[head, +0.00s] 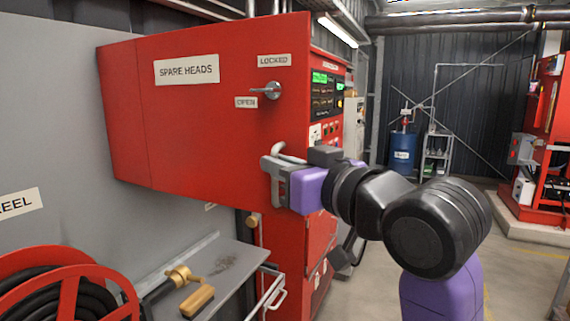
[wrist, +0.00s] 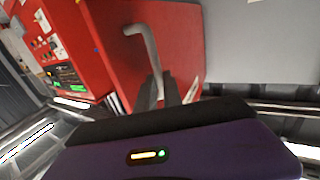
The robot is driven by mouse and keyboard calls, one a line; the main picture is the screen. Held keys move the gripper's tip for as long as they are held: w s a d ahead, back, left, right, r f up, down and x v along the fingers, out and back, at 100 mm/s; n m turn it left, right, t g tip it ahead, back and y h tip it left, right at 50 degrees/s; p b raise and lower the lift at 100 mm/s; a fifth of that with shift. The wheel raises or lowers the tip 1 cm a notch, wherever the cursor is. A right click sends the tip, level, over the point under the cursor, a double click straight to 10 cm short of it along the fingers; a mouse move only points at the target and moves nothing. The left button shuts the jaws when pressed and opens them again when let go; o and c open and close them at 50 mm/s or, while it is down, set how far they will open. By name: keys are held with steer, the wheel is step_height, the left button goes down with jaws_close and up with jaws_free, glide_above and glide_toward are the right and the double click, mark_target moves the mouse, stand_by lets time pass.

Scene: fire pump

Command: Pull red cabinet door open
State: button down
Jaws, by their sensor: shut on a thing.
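The red cabinet (head: 130,120) juts from the grey wall, and its red door (head: 210,130) carries a "SPARE HEADS" label. A small metal lever (head: 268,90) on the door lies sideways, its tip just above the "OPEN" label and below the "LOCKED" one. A grey bar handle (head: 290,152) sits near the door's lower right edge; its bent end also shows in the wrist view (wrist: 143,38). My gripper (head: 274,180) is shut on this handle, its fingers partly hiding it. I see no clear gap at the door's edge.
A red control panel (head: 326,95) stands just behind the door's right edge. Below the cabinet are a grey ledge (head: 225,270), a brass nozzle (head: 190,290) and a red hose reel (head: 70,275). The floor (head: 515,260) to the right is open.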

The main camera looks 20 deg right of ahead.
steer(key=shift+a+f, duration=0.2)
steer(key=shift+a, duration=0.15)
steer(key=c, duration=1.5)
jaws_free()
steer(key=shift+w, duration=0.15)
steer(key=shift+d, duration=0.15)
steer(key=b+v, duration=0.1)
steer(key=v, duration=0.6)
steer(key=shift+s+d+r+b, duration=0.1)
steer(key=shift+s+b, duration=0.2)
steer(key=shift+s, duration=0.05)
steer(key=shift+r, duration=0.1)
